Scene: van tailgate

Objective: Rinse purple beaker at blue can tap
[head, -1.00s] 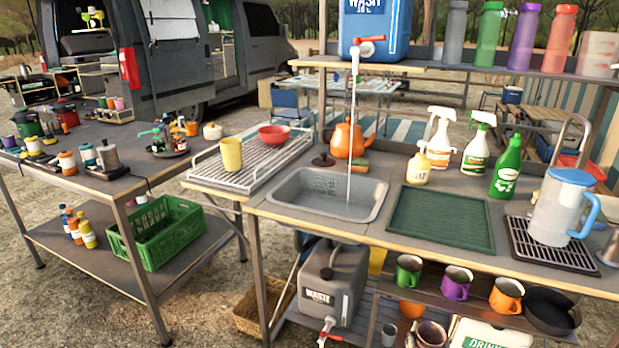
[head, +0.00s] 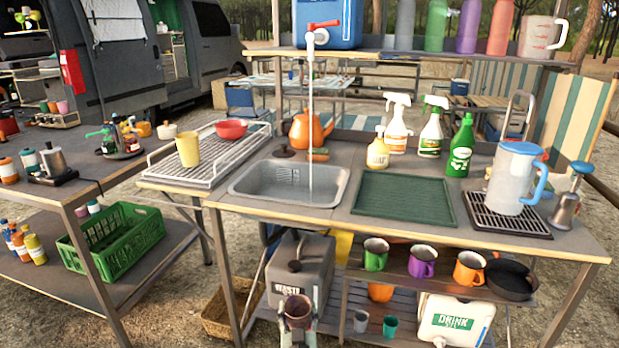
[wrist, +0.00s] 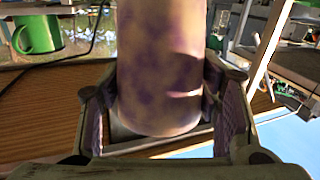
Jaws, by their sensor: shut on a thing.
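My gripper (head: 297,328) is shut on the purple beaker (head: 298,308) at the bottom of the head view, in front of the grey waste can and below the sink's level. In the wrist view the beaker (wrist: 162,65) stands between both fingers (wrist: 165,135), its surface blotched purple and dull tan. Its inside is hidden there. The blue can (head: 328,25) stands on the upper shelf. Its red-handled tap (head: 317,27) is running, and a stream of water (head: 311,110) falls into the sink (head: 252,196). The beaker is apart from the stream.
The worktop's front edge (head: 330,216) lies between my gripper and the sink. An orange kettle (head: 311,130) stands behind the sink. A green mat (head: 405,200) lies to its right, and a rack (head: 212,168) with a yellow cup to its left. Spray bottles (head: 397,125) stand behind the mat.

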